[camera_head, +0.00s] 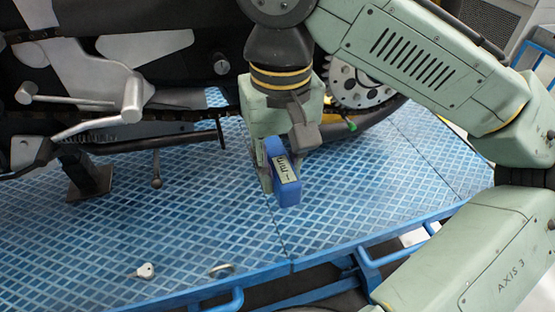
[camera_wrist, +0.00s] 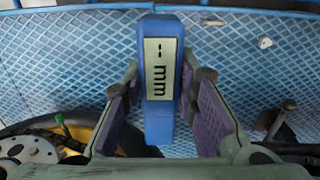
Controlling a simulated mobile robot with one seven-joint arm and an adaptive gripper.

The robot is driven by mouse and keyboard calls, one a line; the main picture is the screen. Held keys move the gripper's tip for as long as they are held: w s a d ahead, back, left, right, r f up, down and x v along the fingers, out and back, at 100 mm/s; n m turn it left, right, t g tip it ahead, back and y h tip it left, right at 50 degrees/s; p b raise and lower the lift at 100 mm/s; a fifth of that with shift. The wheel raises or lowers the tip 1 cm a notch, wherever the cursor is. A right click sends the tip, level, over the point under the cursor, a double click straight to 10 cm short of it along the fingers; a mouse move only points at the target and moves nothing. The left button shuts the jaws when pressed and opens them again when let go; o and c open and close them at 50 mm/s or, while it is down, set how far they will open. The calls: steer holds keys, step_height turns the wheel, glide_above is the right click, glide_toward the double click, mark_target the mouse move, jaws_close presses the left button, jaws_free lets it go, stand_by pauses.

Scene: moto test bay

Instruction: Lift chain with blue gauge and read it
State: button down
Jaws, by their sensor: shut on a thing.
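The blue gauge (camera_head: 287,185) is between the fingers of my gripper (camera_head: 278,163), held above the blue platform and apart from the chain. In the wrist view the gauge (camera_wrist: 160,125) stands lengthwise between both finger pads of my gripper (camera_wrist: 159,75). Its pale display faces the camera, with "mm" and what look like two dashes, turned sideways. The chain (camera_head: 165,113) runs along the motorcycle's lower side towards the toothed sprocket (camera_head: 352,88). My gripper hides part of the chain. The sprocket also shows at the lower left of the wrist view (camera_wrist: 28,152).
The blue patterned platform (camera_head: 350,200) is mostly clear in front of the motorcycle. A footpeg and lever (camera_head: 100,118) stick out at left. Blue rails (camera_head: 400,245) border the platform.

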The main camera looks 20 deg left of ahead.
mark_target(268, 139)
steer(key=shift+w+a+b, duration=0.25)
steer(key=shift+w+a, duration=0.55)
steer(key=shift+w, duration=0.35)
steer(key=shift+w+a+b, duration=0.25)
steer(key=shift+w+a, duration=0.55)
steer(key=shift+w, duration=0.35)
steer(key=shift+w+a+r+p, duration=0.15)
steer(key=shift+w+p, duration=0.1)
steer(key=shift+p, duration=0.05)
steer(key=shift+w+a+p, duration=0.35)
steer(key=shift+w+a, duration=0.2)
steer(key=shift+w, duration=0.25)
steer(key=shift+w+a+p, duration=0.35)
steer(key=shift+w+a, duration=0.15)
steer(key=shift+w, duration=0.3)
steer(key=shift+r+p, duration=2.05)
steer(key=shift+r, duration=0.15)
steer(key=shift+f, duration=0.1)
steer(key=shift+f+b, duration=1.1)
steer(key=shift+f, duration=1.1)
steer(key=shift+s+d, duration=0.1)
steer(key=shift+s, duration=0.05)
